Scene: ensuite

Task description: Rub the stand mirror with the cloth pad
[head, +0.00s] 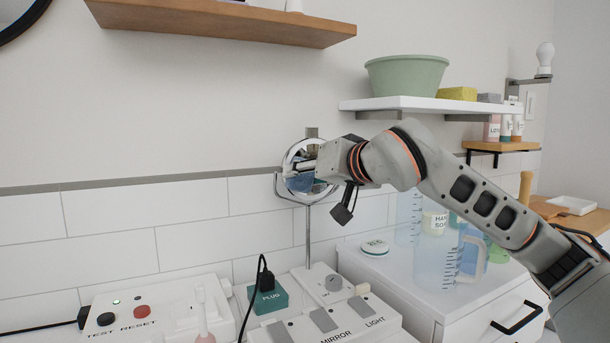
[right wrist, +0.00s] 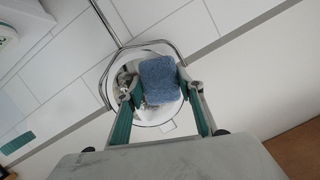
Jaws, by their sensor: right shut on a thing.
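The stand mirror (head: 290,184) is a round, chrome-rimmed mirror on a thin upright pole behind the counter. It also shows in the right wrist view (right wrist: 150,118). My right gripper (head: 318,167) reaches in from the right, in front of the mirror. In the right wrist view my right gripper (right wrist: 160,85) is shut on the blue cloth pad (right wrist: 158,80), which lies over the middle of the mirror face. I cannot tell whether the pad touches the glass. My left gripper is not in view.
A switch panel (head: 370,325), a test/reset box (head: 160,310) and a green plug block (head: 266,298) sit below the mirror. A clear jug (head: 436,262) stands on the white cabinet at right. A wooden shelf (head: 220,22) and a white shelf (head: 425,104) hang above.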

